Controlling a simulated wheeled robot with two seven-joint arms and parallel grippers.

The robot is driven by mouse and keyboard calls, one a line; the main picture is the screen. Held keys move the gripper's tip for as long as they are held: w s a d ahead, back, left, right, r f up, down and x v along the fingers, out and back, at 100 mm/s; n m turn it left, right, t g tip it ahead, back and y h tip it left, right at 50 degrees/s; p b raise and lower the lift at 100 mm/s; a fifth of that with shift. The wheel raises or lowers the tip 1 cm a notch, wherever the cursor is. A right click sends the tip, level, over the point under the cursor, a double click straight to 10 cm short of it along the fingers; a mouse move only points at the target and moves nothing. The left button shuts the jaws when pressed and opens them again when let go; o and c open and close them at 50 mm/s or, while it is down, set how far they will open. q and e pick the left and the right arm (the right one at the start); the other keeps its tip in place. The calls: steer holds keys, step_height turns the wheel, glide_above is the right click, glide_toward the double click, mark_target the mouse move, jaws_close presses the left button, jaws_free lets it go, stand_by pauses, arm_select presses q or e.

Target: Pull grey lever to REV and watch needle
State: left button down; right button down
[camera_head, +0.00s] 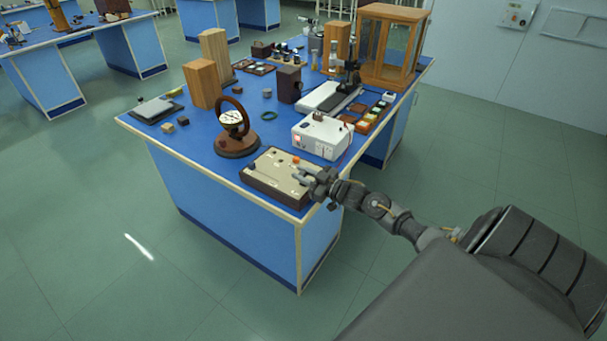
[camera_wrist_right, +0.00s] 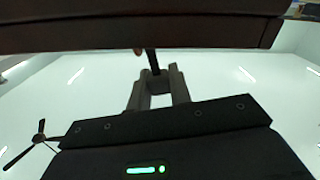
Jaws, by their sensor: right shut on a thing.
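The beige control panel (camera_head: 268,178) in its dark frame lies at the bench's front corner in the head view. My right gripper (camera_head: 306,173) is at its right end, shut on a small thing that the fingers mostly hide. In the right wrist view, my right gripper (camera_wrist_right: 158,80) has a thin dark rod, likely the grey lever (camera_wrist_right: 152,62), between its fingers. The brown ring instrument (camera_head: 237,138) stands behind the panel, with a white dial (camera_head: 231,117); its needle is too small to read. My left gripper is not in view.
A white box (camera_head: 322,136) with a red light stands just behind the panel. Wooden blocks (camera_head: 203,85), a glass-sided wooden case (camera_head: 392,45) and small trays crowd the blue bench (camera_head: 190,149). A dark brown edge (camera_wrist_right: 140,32) spans the top of the right wrist view.

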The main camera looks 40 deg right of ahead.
steer(key=shift+s+a+f+n+b, duration=0.1)
steer(key=shift+a+f+n+b, duration=0.2)
steer(key=shift+n, duration=0.5)
steer(key=shift+s+a+n+b, duration=0.1)
steer(key=shift+a+n, duration=0.3)
steer(key=shift+n, duration=0.4)
steer(key=c, duration=1.3)
jaws_free()
steer(key=shift+s, duration=0.1)
steer(key=shift+s+d+f, duration=0.1)
steer(key=shift+s, duration=0.15)
steer(key=shift+b+v, duration=0.95)
steer(key=shift+v, duration=4.15)
